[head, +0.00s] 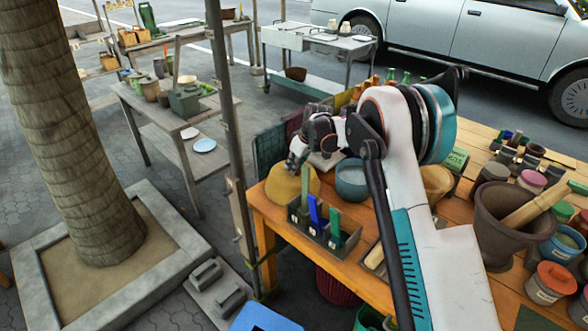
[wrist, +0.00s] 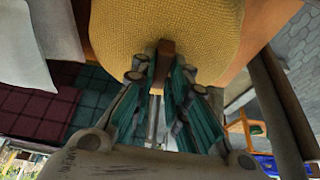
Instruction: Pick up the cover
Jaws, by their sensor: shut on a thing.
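The cover (head: 291,188) is a yellow woven dome at the far left corner of the wooden table. In the wrist view the cover (wrist: 165,22) fills the top middle, with a brown wooden handle (wrist: 164,62) sticking out of it. My gripper (head: 296,165) is at the top of the cover in the head view. In the wrist view my gripper (wrist: 163,88) has its teal-padded fingers closed on either side of the handle. I cannot tell whether the cover's rim touches the table.
A blue-grey pot (head: 351,183) stands close to the right of the cover. A grey box (head: 325,236) with colored upright handles is in front. A mortar (head: 500,225) with a pestle stands further right. A metal post (head: 231,130) rises left of the table.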

